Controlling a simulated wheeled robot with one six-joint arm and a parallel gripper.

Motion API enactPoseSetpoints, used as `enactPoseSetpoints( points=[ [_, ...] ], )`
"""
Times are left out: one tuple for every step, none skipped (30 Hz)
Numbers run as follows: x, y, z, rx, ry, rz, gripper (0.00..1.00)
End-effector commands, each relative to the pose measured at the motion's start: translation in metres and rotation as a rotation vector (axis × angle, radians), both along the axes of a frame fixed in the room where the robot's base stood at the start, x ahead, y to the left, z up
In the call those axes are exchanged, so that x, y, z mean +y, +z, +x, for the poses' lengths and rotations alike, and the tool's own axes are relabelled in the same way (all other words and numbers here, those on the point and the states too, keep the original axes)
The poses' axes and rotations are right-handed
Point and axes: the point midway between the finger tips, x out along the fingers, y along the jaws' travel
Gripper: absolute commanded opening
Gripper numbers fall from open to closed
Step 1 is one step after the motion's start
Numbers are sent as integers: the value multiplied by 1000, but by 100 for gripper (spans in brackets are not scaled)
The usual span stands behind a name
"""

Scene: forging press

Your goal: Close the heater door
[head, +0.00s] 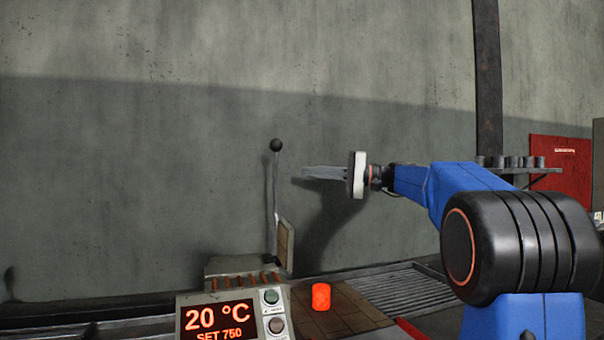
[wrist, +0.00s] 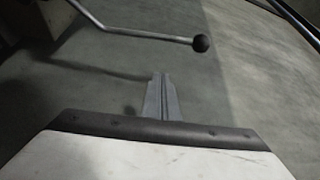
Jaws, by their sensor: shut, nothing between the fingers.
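The heater (head: 240,266) stands at the lower middle of the head view. Its door (head: 285,243) is a tan-faced panel standing upright at the heater's right end, raised above the body. A thin lever (head: 276,185) with a black ball knob (head: 276,145) rises from the door. In the wrist view the lever (wrist: 140,34) and its knob (wrist: 201,43) lie ahead of the fingers. My gripper (head: 305,172) is shut and empty, pointing left, to the right of the lever and a little below knob height. Its closed fingers also show in the wrist view (wrist: 158,78), apart from the lever.
A display panel (head: 220,318) reads 20 °C, SET 750, with two buttons beside it. A glowing orange billet (head: 321,296) stands on a tiled surface (head: 345,312) right of the heater. A roller conveyor (head: 400,285) lies behind. A red panel (head: 560,165) is at far right.

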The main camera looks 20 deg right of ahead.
Motion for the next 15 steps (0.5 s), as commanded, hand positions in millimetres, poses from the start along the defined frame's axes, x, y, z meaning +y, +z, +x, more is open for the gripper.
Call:
enactPoseSetpoints(
  points=[
    [7,0,3,0,3,0,0],
    [11,1,6,0,2,0,0],
    [17,1,9,1,3,0,0],
    [21,1,11,1,4,0,0],
    [26,1,14,1,3,0,0],
    [32,2,17,1,3,0,0],
    [37,2,20,1,4,0,0],
    [41,2,23,1,3,0,0],
    [47,3,26,1,3,0,0],
    [52,3,29,1,4,0,0],
    [57,4,31,1,3,0,0],
    [62,4,35,1,2,0,0],
    [67,5,37,0,3,0,0],
    [72,5,40,0,3,0,0],
    [78,5,43,1,2,0,0]
  ],
)
